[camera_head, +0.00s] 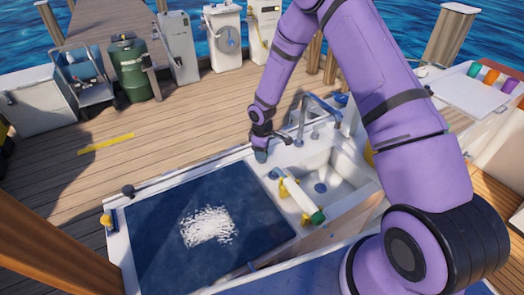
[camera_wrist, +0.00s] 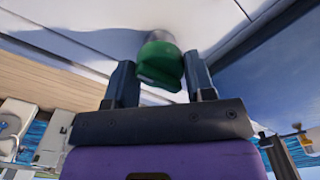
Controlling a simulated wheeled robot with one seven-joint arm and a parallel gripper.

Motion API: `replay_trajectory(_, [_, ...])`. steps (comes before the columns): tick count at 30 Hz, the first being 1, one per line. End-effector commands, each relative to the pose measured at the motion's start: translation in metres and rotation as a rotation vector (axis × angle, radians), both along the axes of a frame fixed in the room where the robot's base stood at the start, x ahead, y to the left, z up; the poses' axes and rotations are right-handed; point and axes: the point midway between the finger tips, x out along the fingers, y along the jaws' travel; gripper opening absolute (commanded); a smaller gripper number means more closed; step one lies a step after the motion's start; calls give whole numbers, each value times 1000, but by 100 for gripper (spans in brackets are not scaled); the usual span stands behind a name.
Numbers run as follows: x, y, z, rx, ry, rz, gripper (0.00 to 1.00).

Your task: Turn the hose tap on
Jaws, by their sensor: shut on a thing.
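The hose tap shows in the wrist view as a rounded green knob (camera_wrist: 160,62) on a pale metal stem, set against a white surface. My gripper (camera_wrist: 160,80) has one dark finger on each side of the knob and is shut on it. In the head view my gripper (camera_head: 261,152) reaches down to the back edge of the white counter, left of the sink. The knob is hidden there behind my gripper. How far the knob is turned cannot be told.
A curved faucet (camera_head: 322,104) and the sink (camera_head: 322,178) are right of my gripper. A white cylinder with a green end (camera_head: 300,199) lies at the sink's left edge. A dark blue panel (camera_head: 155,235) with a white heap (camera_head: 208,227) is in front.

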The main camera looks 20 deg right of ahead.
Motion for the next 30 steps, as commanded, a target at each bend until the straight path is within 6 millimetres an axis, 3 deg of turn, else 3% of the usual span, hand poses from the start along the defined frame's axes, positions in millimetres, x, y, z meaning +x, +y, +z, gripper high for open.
replay_trajectory(1, [0, 0, 0, -1, -1, 1, 26])
replay_trajectory(2, [0, 0, 0, -1, -1, 1, 56])
replay_trajectory(4, [0, 0, 0, -1, -1, 0, 72])
replay_trajectory(5, [0, 0, 0, -1, -1, 0, 75])
replay_trajectory(17, [0, 0, 10, -1, -1, -1, 75])
replay_trajectory(30, [1, -1, 87, 0, -4, -1, 75])
